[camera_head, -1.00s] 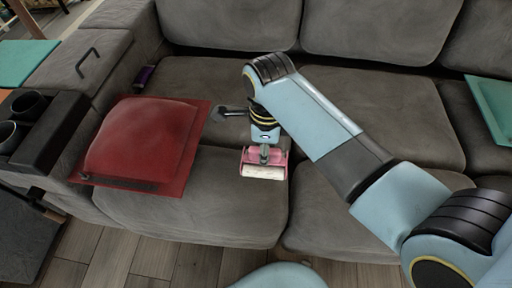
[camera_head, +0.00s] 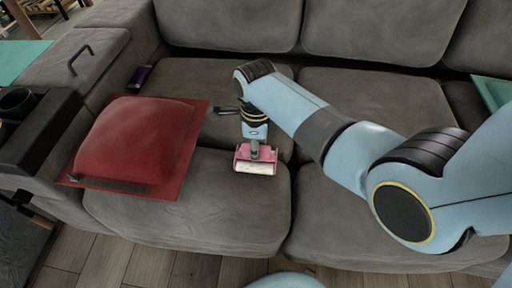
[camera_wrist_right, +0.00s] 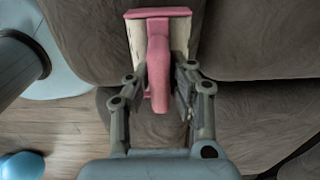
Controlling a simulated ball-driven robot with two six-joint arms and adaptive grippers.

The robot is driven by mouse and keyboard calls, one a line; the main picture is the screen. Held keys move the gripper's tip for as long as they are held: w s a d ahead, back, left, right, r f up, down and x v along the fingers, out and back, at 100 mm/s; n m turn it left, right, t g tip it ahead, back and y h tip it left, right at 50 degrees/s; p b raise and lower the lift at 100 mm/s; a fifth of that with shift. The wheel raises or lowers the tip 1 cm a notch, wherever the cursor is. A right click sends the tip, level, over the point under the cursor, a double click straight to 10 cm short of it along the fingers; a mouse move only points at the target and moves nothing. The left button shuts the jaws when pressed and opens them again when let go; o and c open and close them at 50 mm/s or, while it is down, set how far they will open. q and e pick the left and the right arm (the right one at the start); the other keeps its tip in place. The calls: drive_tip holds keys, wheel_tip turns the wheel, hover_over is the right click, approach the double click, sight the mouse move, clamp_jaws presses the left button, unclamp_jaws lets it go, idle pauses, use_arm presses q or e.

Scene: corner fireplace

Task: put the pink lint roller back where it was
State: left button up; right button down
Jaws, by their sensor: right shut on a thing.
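The pink lint roller (camera_head: 256,159), with a white roll, is over the front of the left-middle sofa seat in the head view. My right gripper (camera_head: 255,143) is shut on its handle. In the right wrist view the lint roller (camera_wrist_right: 158,42) points away from the fingers, and the right gripper (camera_wrist_right: 155,92) has a finger on each side of the handle. Whether the roller touches the seat cannot be told. My left gripper is not in view.
A red cushion (camera_head: 140,140) lies on the seat to the left. A dark purple item (camera_head: 140,76) is by the left armrest. A teal item (camera_head: 494,98) lies at the right. A black holder (camera_head: 40,125) stands at far left. The right seat (camera_head: 345,215) is bare in front.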

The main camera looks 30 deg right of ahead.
drive_tip(key=c, duration=1.2)
unclamp_jaws()
drive_tip(key=shift+f, duration=0.1)
wheel_tip(320, 180, up, 12)
drive_tip(key=p, duration=0.4)
